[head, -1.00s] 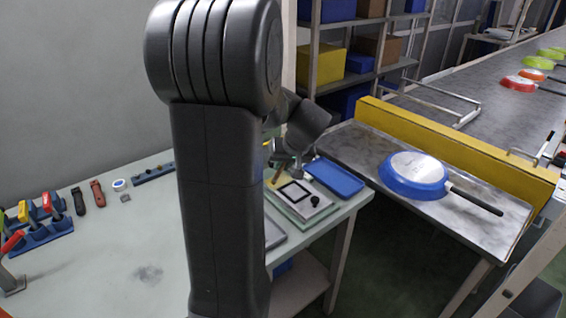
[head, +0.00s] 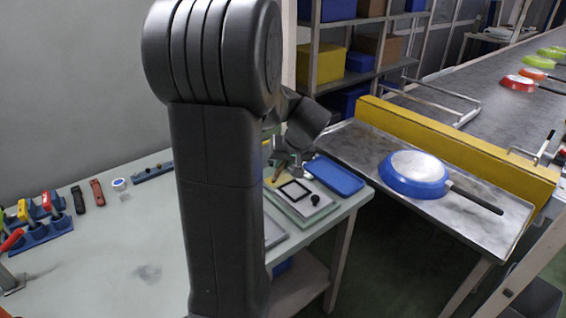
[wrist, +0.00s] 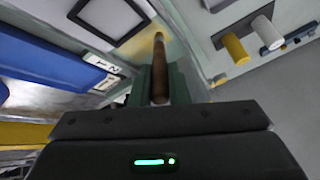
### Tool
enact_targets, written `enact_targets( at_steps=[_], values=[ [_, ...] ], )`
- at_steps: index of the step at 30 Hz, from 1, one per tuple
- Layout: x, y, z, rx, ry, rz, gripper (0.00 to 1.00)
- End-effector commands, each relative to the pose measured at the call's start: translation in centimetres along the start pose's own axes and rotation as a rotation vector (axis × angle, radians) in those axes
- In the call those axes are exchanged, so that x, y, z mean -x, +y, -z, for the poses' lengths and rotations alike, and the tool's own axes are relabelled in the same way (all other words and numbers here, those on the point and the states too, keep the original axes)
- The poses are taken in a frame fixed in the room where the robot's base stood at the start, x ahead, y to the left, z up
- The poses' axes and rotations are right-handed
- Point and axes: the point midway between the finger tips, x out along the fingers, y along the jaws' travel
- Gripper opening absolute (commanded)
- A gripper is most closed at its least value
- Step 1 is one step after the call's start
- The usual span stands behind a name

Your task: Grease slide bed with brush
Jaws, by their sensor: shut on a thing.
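My gripper (wrist: 160,88) is shut on the brush (wrist: 159,70), whose brown handle stands between the two fingers in the wrist view. In the head view my gripper (head: 286,162) is over the back of a pale fixture (head: 315,211) with a black square frame and a black knob, near the table's right edge. The frame (wrist: 80,22) shows at upper left in the wrist view, beside a yellowish strip. I cannot tell which surface is the slide bed or whether the brush touches it.
A blue tray (head: 335,178) lies right of the fixture. A blue pan (head: 413,168) rests on the metal table beyond a gap, before a yellow barrier (head: 450,146). Tools and blue holders (head: 42,232) stand at left. My arm hides part of the table.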

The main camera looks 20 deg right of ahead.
Motion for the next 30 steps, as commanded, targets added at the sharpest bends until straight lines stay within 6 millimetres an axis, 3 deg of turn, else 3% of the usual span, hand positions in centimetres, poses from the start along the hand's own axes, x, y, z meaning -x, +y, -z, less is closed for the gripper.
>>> enact_targets(
  at_steps=[30],
  values=[
    [-1.2,0.3,-0.7,0.0,0.0,0.0,0.0]
  ],
)
